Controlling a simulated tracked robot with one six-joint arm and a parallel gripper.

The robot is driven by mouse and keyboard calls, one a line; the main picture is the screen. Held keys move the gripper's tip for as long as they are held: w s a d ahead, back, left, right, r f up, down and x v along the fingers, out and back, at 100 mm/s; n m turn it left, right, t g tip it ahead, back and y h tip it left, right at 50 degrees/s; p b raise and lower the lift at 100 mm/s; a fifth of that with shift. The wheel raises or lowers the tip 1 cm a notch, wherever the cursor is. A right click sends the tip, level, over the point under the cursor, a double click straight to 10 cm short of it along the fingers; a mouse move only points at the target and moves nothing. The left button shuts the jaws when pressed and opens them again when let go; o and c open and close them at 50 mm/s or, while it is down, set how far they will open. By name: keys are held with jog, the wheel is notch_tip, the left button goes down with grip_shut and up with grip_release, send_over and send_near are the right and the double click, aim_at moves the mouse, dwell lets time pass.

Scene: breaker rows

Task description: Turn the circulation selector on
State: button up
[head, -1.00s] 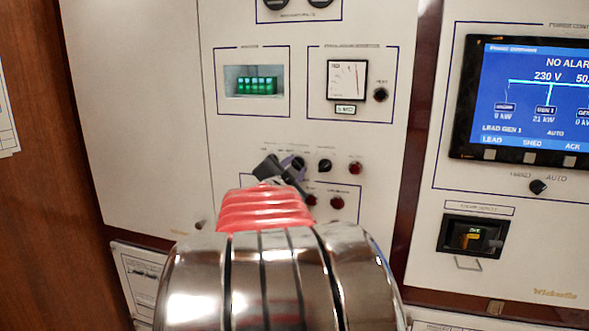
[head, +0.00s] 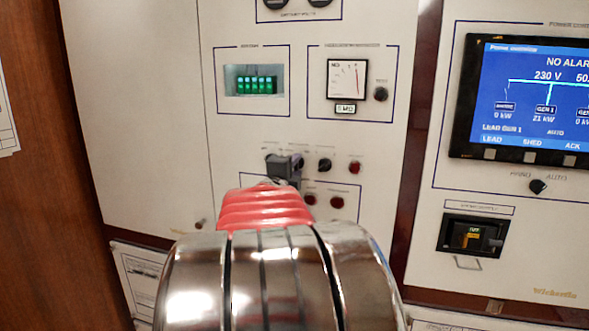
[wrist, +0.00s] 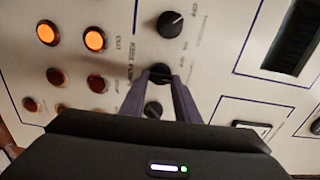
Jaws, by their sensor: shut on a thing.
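A row of small black selector knobs sits on the white panel. My gripper (wrist: 161,80) has its two dark fingers on either side of one black knob (wrist: 160,73), shut on it. A knob with a white pointer line (wrist: 171,24) is above it in the wrist view, and another black knob (wrist: 153,109) is below, between the fingers. In the head view my gripper (head: 284,163) covers the left part of the row and hides most of the held knob. A free knob (head: 325,165) stands to its right. I cannot read which label belongs to the held knob.
Red lamps (head: 355,168) are right of and below the row. Two orange lamps (wrist: 94,39) are lit in the wrist view. A green display (head: 257,84) and a needle meter (head: 347,79) are above. A blue screen (head: 530,95) is on the right panel.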

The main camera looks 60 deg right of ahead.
jog(key=m, duration=0.4)
jog(key=shift+f+m, duration=0.3)
jog(key=shift+f, duration=0.05)
jog(key=m, duration=0.4)
jog(key=shift+f+m, duration=0.15)
jog(key=shift+m, duration=0.25)
jog(key=o, duration=1)
jog(key=shift+o, duration=0.2)
jog(key=shift+r, duration=0.2)
jog(key=shift+a, duration=0.15)
